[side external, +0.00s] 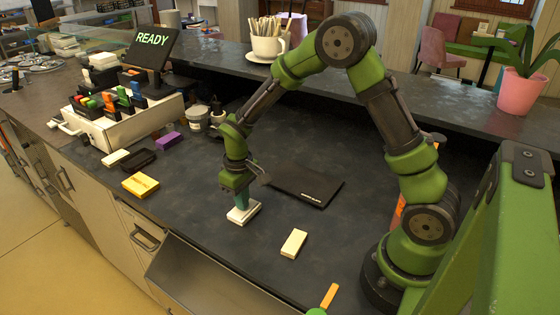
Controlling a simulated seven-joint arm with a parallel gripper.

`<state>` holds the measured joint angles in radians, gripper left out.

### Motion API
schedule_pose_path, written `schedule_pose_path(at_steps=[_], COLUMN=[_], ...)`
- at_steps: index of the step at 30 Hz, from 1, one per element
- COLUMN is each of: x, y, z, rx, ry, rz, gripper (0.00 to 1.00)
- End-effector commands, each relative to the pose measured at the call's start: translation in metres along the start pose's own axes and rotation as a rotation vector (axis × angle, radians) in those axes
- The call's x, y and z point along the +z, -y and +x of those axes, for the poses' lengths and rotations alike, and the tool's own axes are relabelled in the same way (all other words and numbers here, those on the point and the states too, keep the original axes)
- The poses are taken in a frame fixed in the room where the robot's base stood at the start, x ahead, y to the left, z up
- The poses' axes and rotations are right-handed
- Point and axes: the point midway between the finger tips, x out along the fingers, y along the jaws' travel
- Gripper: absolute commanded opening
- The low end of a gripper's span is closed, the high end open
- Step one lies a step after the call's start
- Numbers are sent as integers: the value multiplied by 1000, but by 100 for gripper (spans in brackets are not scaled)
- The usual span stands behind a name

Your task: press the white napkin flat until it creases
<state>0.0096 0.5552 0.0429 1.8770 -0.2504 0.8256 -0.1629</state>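My gripper (241,192) points down over the counter, left of the middle in the side external view. No crease can be made out on the white piece.
A cream block (293,243) lies to the right. A flat black folder (306,185) is behind. A yellow block (140,185), black block (139,159) and purple block (169,140) lie left, near a white organizer box (128,128). An open metal bin or drawer (215,275) is in front.

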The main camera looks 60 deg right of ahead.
Motion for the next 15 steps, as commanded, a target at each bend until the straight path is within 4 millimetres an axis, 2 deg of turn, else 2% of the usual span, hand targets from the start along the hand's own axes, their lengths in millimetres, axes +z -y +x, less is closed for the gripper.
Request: schedule_pose_path(at_steps=[15], x=[1], y=[0], z=[-2], rx=[0], ry=[3], rz=[0], gripper=[0])
